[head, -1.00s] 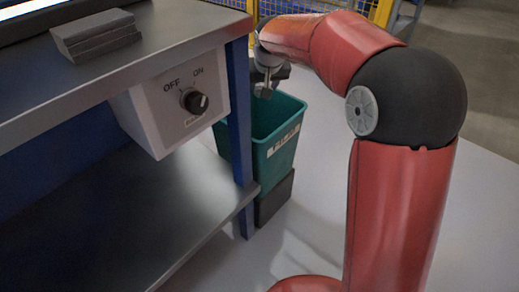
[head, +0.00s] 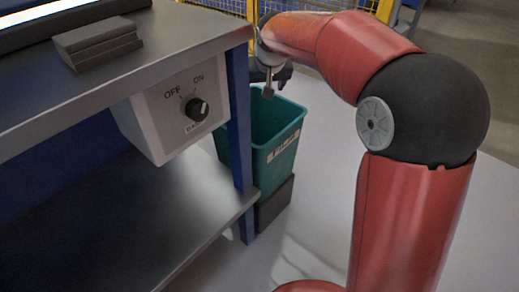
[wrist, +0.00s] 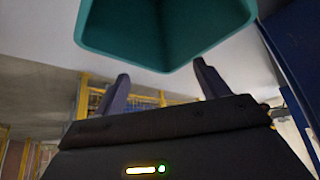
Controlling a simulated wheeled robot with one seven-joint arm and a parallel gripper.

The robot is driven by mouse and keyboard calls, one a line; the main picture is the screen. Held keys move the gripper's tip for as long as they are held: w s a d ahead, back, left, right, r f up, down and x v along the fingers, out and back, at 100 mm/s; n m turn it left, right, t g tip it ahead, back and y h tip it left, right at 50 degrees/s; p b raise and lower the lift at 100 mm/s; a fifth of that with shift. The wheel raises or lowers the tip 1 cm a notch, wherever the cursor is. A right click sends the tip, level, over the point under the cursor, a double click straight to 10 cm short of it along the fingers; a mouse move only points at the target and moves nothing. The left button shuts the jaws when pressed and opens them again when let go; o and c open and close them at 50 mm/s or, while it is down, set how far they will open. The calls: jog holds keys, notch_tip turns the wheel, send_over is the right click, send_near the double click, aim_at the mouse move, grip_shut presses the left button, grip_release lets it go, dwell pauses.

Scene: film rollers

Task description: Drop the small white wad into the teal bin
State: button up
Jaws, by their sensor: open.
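The teal bin (head: 280,158) stands on a dark block beside the workbench leg, and its open mouth faces up. In the wrist view, the bin (wrist: 90,25) fills the top of the picture, with part of its rim and inside wall showing. My gripper (head: 268,88) is above the bin's mouth at its far side in the head view. In the wrist view my gripper (wrist: 163,86) has its two dark fingers wide apart with nothing between them. I do not see the small white wad in any view; the bin's floor is hidden.
The metal workbench (head: 190,38) with a white switch box (head: 175,115) and a blue leg (head: 239,120) is close to the bin's left. Grey blocks (head: 97,42) lie on the bench. A yellow fence (head: 225,5) stands behind. Pale floor to the right is clear.

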jog(key=shift+v, duration=2.25)
